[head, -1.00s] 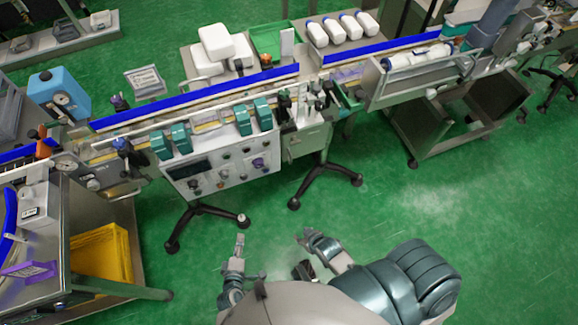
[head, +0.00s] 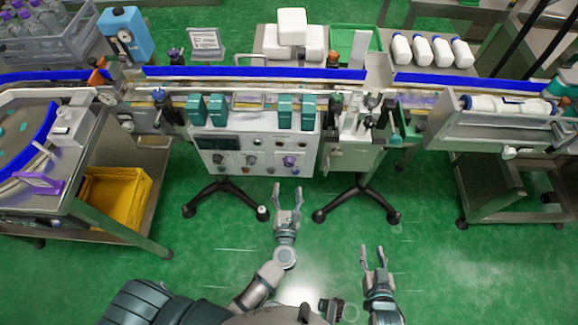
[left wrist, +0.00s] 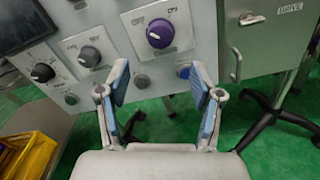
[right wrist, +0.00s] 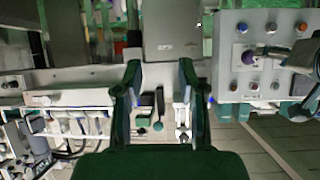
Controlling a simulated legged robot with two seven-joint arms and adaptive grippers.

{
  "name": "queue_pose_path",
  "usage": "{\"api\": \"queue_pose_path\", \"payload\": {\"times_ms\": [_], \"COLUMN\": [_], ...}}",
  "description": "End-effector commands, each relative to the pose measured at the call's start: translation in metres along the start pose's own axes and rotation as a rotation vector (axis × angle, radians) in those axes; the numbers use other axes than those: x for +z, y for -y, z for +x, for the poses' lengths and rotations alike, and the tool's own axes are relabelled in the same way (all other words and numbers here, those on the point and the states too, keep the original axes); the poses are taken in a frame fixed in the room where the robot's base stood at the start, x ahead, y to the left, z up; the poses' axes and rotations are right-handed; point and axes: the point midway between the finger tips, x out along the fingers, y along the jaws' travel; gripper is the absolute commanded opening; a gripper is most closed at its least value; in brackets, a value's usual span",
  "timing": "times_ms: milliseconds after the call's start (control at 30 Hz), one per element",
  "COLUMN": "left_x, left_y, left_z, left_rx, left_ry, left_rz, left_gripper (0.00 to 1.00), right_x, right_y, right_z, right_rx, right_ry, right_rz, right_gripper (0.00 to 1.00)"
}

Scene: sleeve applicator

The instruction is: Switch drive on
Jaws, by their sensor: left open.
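The white control panel (head: 255,158) hangs below the conveyor, with a display and several knobs. Its purple rotary knob (head: 290,161) also shows in the left wrist view (left wrist: 160,33), on a plate with small lettering I cannot fully read. A grey cabinet (left wrist: 250,40) to its right carries a label (left wrist: 290,9) that appears to read DRIVE. My left gripper (head: 288,190) is open and empty, in front of and below the panel, apart from the knob. My right gripper (head: 373,254) is open and empty, over the floor to the right.
Black wheeled stand legs (head: 360,196) spread on the floor under the panel and cabinet. A yellow crate (head: 115,198) stands at left under a table. The green floor between my grippers and the stands is clear.

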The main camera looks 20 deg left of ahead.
Motion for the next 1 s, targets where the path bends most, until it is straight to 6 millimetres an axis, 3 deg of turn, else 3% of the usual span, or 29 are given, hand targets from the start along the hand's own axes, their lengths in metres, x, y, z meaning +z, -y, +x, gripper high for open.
{"api": "queue_pose_path", "payload": {"times_ms": [200,400,833,1000], "left_x": [-0.002,-0.005,0.0,-0.002], "left_y": [-0.003,-0.007,-0.001,-0.003], "left_z": [0.052,0.083,0.091,0.091], "left_rx": [0.001,-0.001,-0.001,-0.002], "left_ry": [0.001,-0.002,0.0,-0.001], "left_rz": [-0.004,-0.009,0.0,-0.004], "left_gripper": [0.66,0.66,0.66,0.23], "right_x": [-0.003,-0.007,-0.012,-0.012], "right_y": [0.004,0.004,0.007,0.005], "right_z": [0.002,0.004,0.004,0.004], "right_rx": [0.002,0.002,-0.002,0.0], "right_ry": [-0.017,-0.047,-0.071,-0.069], "right_rz": [-0.006,-0.006,0.002,-0.007], "right_gripper": [0.4,0.4,0.4,0.4]}}
